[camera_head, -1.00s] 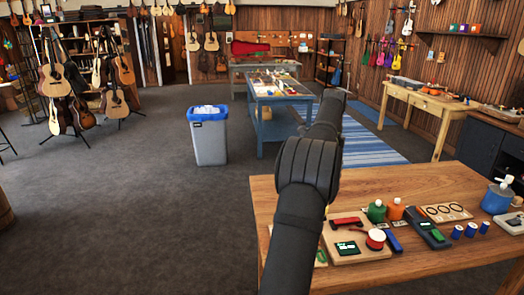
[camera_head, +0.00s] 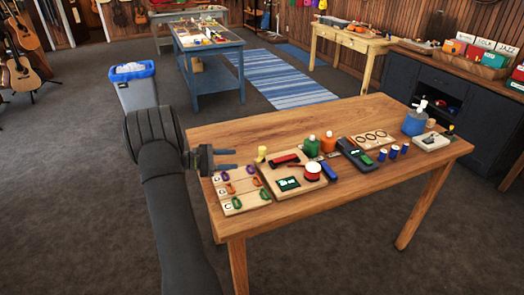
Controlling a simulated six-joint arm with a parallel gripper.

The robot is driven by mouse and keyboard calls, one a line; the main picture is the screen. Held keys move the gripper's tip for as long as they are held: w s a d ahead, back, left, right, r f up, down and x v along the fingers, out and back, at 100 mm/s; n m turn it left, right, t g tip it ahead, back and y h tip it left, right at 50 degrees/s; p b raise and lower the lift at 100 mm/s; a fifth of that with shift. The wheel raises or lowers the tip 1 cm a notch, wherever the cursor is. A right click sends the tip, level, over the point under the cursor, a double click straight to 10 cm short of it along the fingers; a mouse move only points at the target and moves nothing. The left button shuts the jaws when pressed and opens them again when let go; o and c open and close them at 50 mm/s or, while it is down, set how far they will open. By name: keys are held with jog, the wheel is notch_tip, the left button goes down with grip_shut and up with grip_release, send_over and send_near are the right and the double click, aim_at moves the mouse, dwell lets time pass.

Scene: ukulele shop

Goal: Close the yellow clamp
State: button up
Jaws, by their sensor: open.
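A small upright yellow piece (camera_head: 261,154), probably the yellow clamp, stands at the back left corner of a wooden board (camera_head: 283,197) on the wooden table (camera_head: 340,208). It is too small to tell whether it is open or shut. My gripper (camera_head: 236,160) is open and empty, with its two dark fingers apart and pointing right. In the picture it is just left of the yellow piece, above the table's left end; its height and depth are hard to judge.
A letter board with small coloured pieces (camera_head: 238,207) lies below my gripper. The wooden board bears a red tool (camera_head: 286,159) and a red round piece (camera_head: 312,172). Green (camera_head: 311,146) and orange (camera_head: 328,143) bottles stand behind. The table's front right is clear.

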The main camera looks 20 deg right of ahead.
aim_at(262, 148)
jog(key=a+n+t, duration=0.1)
jog(key=n, duration=0.1)
jog(key=a+n+t+h, duration=0.1)
jog(key=n, duration=0.1)
jog(key=w+a+f+n+t, duration=0.1)
jog(key=n, duration=0.1)
jog(key=shift+a+f+h, duration=0.1)
jog(key=shift+a+h, duration=0.15)
jog(key=shift+h, duration=0.15)
jog(key=d, duration=1.1)
jog(key=w+d, duration=0.1)
jog(key=d, duration=0.5)
jog(key=shift+d, duration=0.15)
jog(key=shift+c, duration=0.5)
jog(key=c, duration=0.9)
jog(key=shift+o, duration=0.2)
jog(key=shift+t, duration=0.4)
jog(key=n+t, duration=0.2)
jog(key=t, duration=0.1)
jog(key=n+t+y, duration=0.1)
jog(key=n+t, duration=0.1)
jog(key=t, duration=0.1)
jog(key=shift+s+n+y, duration=0.1)
jog(key=shift+n+y, duration=0.2)
jog(key=shift+n+t+y, duration=1.8)
jog(key=shift+n+t, duration=0.1)
jog(key=shift+t, duration=0.7)
jog(key=shift+n+y, duration=0.3)
